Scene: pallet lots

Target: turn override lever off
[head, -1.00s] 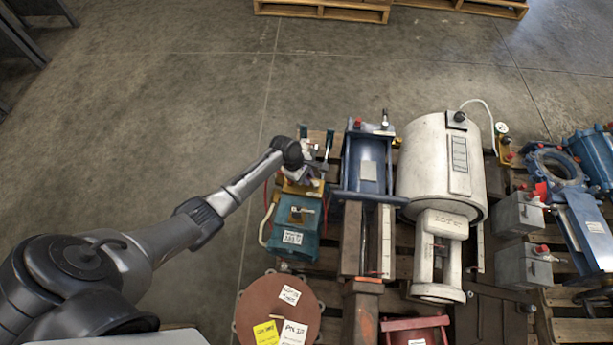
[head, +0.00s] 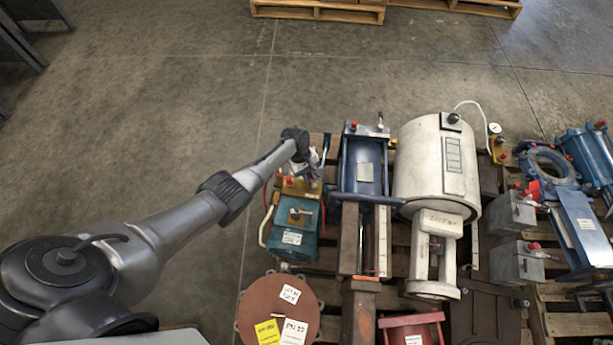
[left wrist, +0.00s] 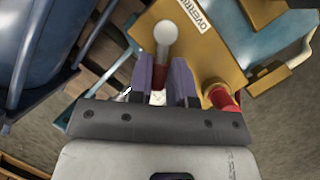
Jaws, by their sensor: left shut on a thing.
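In the left wrist view, the override lever (left wrist: 162,55) is a grey stem with a pale round end and a red part lower in the picture. It stands by a yellow plate (left wrist: 205,65) with a white label, partly cut off, that starts "OVERRI". My left gripper (left wrist: 161,78) is shut on the lever, its two purple-grey fingers on either side of the red part. In the head view my left gripper (head: 312,163) is over the yellow block (head: 297,187) at the far end of the teal unit (head: 293,230); the wrist hides the lever there. My right gripper is not in view.
A red cap (left wrist: 224,98) sits close to the right finger. A blue cylinder unit (head: 366,172) stands just right of the gripper, and a white tank (head: 418,165) beyond it. A brown round flange (head: 265,305) lies nearer. The floor to the left is clear.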

